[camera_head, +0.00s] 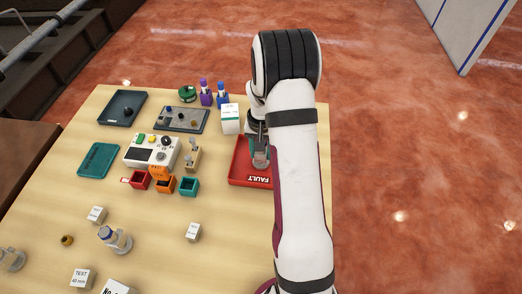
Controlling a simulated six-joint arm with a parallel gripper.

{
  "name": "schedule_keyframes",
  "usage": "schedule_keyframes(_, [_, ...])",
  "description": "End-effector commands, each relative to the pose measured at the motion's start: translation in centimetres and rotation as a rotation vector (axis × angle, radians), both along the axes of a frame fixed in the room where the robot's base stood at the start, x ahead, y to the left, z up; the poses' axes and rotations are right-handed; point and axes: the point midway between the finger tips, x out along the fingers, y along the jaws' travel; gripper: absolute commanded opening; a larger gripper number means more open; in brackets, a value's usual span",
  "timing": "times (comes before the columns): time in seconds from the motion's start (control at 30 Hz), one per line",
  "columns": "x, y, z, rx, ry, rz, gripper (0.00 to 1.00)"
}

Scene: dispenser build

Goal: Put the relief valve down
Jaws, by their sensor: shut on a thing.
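My gripper (262,142) points down over the red tray marked FAULT (239,176). It is shut on a small grey-green piece, which I take to be the relief valve (260,159). The piece is within the tray's outline in this view. I cannot tell whether it touches the tray floor. My arm hides the right part of the tray.
A white box (230,125) stands just behind the red tray. A beige holder (192,158) and a teal bin (189,186) are to its left. A white device (143,150) stands farther left. The table front has scattered small boxes, with bare wood between.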

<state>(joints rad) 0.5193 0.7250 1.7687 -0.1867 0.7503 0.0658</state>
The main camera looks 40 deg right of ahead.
Motion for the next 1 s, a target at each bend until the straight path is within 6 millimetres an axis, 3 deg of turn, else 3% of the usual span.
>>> schedule_keyframes(0.23, [0.0, 0.0, -0.3, 0.000, 0.000, 0.000, 0.00])
schedule_keyframes(0.27, [0.0, 0.0, -0.2, 0.000, 0.000, 0.000, 0.50])
schedule_keyframes(0.4, [0.0, 0.0, -0.2, 0.000, 0.000, 0.000, 0.74])
schedule_keyframes(0.73, [0.0, 0.0, 0.3, -0.001, -0.001, 0.000, 0.74])
schedule_keyframes(0.87, [0.1, -0.1, 3.1, -0.002, -0.005, -0.001, 0.74])
schedule_keyframes(1.0, [0.0, -0.1, 7.3, -0.002, -0.005, -0.001, 0.74])
